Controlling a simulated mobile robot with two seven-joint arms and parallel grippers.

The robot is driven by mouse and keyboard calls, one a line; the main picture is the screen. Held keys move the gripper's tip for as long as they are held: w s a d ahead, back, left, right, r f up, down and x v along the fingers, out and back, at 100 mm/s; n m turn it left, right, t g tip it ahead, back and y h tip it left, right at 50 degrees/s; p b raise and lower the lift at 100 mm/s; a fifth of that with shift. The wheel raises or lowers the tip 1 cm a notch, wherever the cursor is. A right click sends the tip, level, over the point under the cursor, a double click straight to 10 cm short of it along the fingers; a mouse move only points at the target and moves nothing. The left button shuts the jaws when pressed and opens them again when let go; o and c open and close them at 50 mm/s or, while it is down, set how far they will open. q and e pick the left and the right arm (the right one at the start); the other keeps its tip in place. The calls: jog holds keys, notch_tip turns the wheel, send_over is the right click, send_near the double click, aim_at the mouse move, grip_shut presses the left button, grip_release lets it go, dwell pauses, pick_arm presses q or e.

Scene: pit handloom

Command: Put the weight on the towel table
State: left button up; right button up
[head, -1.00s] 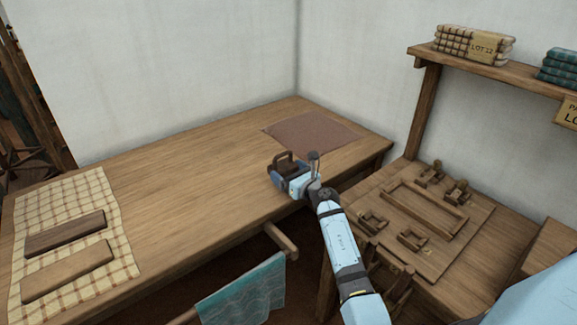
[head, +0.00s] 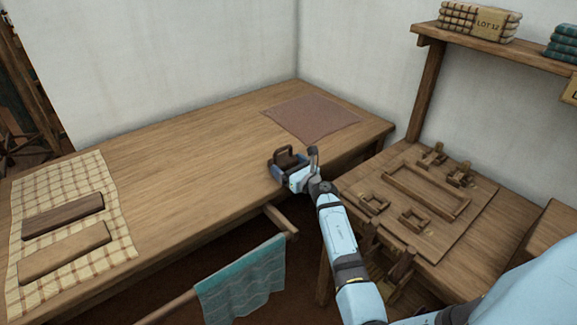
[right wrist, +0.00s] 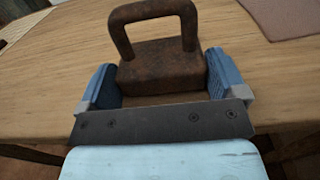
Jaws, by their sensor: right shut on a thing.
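The weight (head: 287,157) is a dark brown, rusty block with a loop handle on top. In the right wrist view the weight (right wrist: 160,62) sits upright between the blue finger pads of my right gripper (right wrist: 163,85), which is shut on it. In the head view my right gripper (head: 288,172) is at the right front edge of the long wooden table (head: 190,150). I cannot tell whether the weight touches the tabletop. A checked cream towel (head: 115,225) lies at the table's left end. My left gripper is out of view.
Two wooden boards, one dark (head: 62,216) and one lighter (head: 65,252), lie on the towel. A brown mat (head: 312,119) lies at the back right. A teal cloth (head: 242,282) hangs on a rail in front. A side bench (head: 490,240) with wooden fittings stands right. The table's middle is clear.

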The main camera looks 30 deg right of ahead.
jog(key=shift+f, duration=0.2)
jog(key=shift+s+d, duration=0.1)
jog(key=o, duration=1.4)
jog(key=shift+f, duration=0.2)
jog(key=shift+s+b, duration=0.1)
jog(key=shift+b, duration=0.2)
